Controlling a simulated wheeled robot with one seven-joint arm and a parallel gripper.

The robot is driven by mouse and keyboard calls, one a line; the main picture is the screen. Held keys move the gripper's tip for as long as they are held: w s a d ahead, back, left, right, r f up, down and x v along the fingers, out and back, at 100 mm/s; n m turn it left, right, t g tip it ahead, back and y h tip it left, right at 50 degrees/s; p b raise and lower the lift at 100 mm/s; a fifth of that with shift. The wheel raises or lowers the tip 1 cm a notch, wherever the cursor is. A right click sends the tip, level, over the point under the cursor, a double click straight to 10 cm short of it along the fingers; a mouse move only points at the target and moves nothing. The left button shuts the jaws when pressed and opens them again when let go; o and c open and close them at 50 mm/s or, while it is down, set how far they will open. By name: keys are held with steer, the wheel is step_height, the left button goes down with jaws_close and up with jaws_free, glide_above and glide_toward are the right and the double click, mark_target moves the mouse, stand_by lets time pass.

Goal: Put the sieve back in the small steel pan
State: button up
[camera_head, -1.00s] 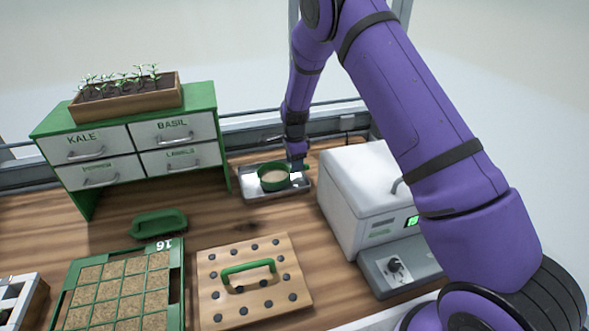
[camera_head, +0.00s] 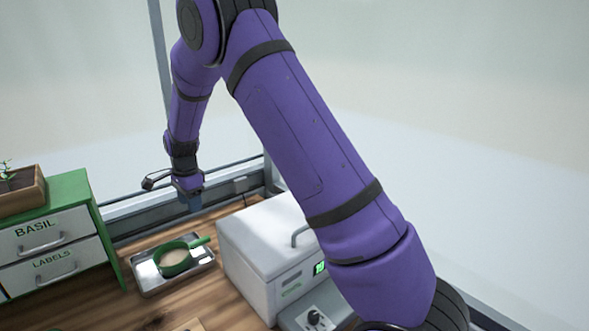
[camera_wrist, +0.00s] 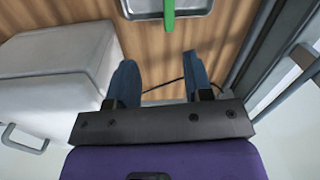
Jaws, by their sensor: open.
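The green sieve (camera_head: 175,261) lies in the small steel pan (camera_head: 148,287), its handle pointing to the right and reaching over the pan's rim. In the wrist view the green handle (camera_wrist: 169,14) crosses the edge of the steel pan (camera_wrist: 197,12) at the top. My gripper (camera_head: 194,205) is raised above and behind the pan, apart from the sieve. In the wrist view its two blue fingers (camera_wrist: 157,75) are spread with nothing between them.
A white machine (camera_head: 262,262) with a lit green display stands right of the pan. The drawer cabinet (camera_head: 50,250) stands to the left. A metal rail (camera_head: 140,222) runs along the bench's back edge.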

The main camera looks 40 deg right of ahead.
steer(key=s+d+r+n+t, duration=0.3)
steer(key=s+r+n, duration=0.5)
steer(key=s+r, duration=1.15)
steer(key=s+d+r+n+t, duration=0.1)
steer(key=s+n, duration=0.3)
steer(key=s, duration=0.7)
steer(key=s+d+r+n, duration=0.2)
steer(key=s+r+n, duration=0.1)
steer(key=s, duration=0.8)
steer(key=shift+s+r+n+t, duration=0.25)
steer(key=shift+r+n+t, duration=0.15)
steer(key=shift+n, duration=0.4)
